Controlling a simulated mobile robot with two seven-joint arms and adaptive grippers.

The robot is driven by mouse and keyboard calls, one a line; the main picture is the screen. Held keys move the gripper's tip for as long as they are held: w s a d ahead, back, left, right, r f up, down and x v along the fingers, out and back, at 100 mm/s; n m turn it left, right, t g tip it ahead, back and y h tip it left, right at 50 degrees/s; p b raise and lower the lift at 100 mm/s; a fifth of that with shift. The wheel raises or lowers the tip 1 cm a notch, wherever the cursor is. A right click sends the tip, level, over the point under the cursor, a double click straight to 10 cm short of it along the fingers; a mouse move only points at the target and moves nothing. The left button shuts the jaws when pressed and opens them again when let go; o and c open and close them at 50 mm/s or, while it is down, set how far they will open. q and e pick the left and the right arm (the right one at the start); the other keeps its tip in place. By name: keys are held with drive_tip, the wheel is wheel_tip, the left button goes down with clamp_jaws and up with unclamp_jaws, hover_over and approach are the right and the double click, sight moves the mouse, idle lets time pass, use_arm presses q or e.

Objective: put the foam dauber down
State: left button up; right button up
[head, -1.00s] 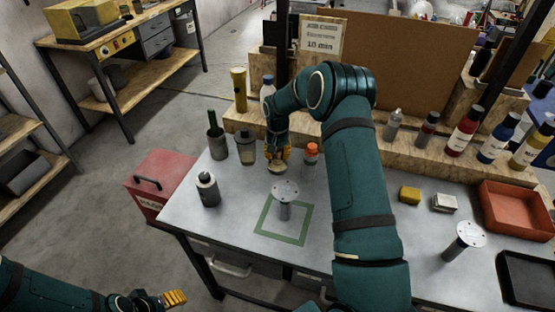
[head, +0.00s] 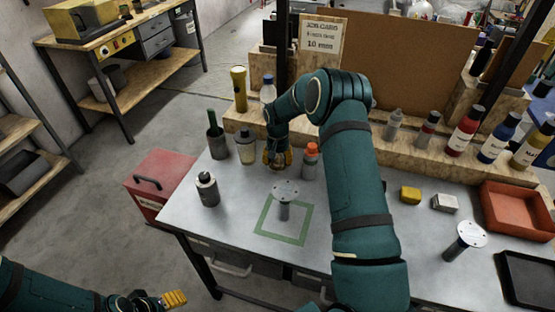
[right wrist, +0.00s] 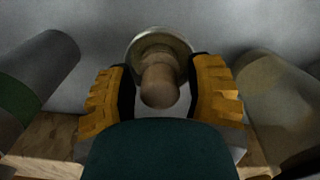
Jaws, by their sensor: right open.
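The foam dauber shows in the right wrist view as a rounded wooden handle (right wrist: 160,82) with a pale round disc (right wrist: 150,45) at its far end. My right gripper (right wrist: 162,92) is open, its yellow fingers on either side of the handle with gaps visible. In the head view my right gripper (head: 278,162) is low over the back of the grey workbench (head: 345,235), and it mostly hides the dauber. My left gripper (head: 174,299) is at the lower left, off the bench; its opening is unclear.
A clear jar (head: 246,147) and a grey cup (head: 217,142) stand left of the right gripper, an orange-capped bottle (head: 311,163) close on its right.

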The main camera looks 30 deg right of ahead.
sight(278, 155)
wheel_tip(278, 155, up, 12)
drive_tip(key=shift+r, duration=0.2)
drive_tip(key=shift+f, duration=0.1)
idle(0.7)
